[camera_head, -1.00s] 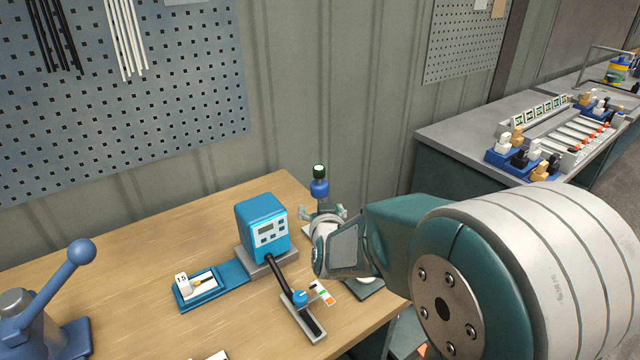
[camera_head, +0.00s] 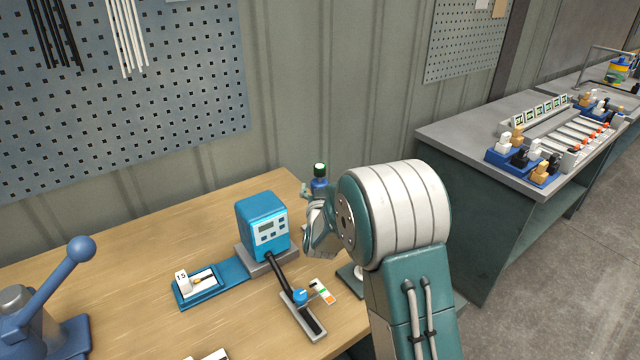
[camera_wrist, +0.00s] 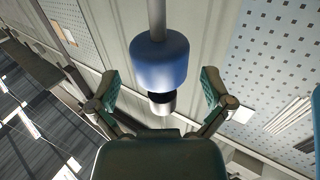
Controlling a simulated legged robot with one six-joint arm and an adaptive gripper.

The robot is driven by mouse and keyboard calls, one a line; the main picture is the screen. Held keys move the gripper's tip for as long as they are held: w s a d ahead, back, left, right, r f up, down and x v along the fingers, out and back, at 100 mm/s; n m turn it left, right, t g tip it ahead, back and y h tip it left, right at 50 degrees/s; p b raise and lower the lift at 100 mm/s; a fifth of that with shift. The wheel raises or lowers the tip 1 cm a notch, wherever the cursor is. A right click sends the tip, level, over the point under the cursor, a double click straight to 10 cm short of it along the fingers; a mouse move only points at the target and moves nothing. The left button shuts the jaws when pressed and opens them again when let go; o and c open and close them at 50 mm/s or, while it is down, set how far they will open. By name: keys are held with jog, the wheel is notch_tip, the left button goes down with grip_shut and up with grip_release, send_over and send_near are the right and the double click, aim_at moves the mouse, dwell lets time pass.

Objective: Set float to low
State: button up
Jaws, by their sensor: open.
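The blue cylindrical float (camera_wrist: 160,62) sits on a thin grey rod in the wrist view, with a dark and silver part just beyond it. In the head view the blue float (camera_head: 320,184) shows under a dark green cap, at the back right of the wooden bench. My gripper (camera_wrist: 162,86) is open, one finger on either side of the float's line and apart from it. In the head view my gripper (camera_head: 314,212) is close to the float, and my arm hides its lower stand.
A blue meter box (camera_head: 263,226) with a black arm and blue knob (camera_head: 300,296) stands left of my gripper. A colour-marked card (camera_head: 322,292) lies beside the knob. A blue lever press (camera_head: 45,295) is at the far left. The pegboard wall (camera_head: 120,90) is behind.

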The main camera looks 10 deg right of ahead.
jog(key=shift+w+a, duration=0.1)
jog(key=shift+w, duration=0.75)
jog(key=shift+d, duration=0.25)
jog(key=shift+c, duration=1.3)
jog(key=c, duration=1.1)
jog(key=shift+o, duration=0.2)
notch_tip(320, 180, down, 4)
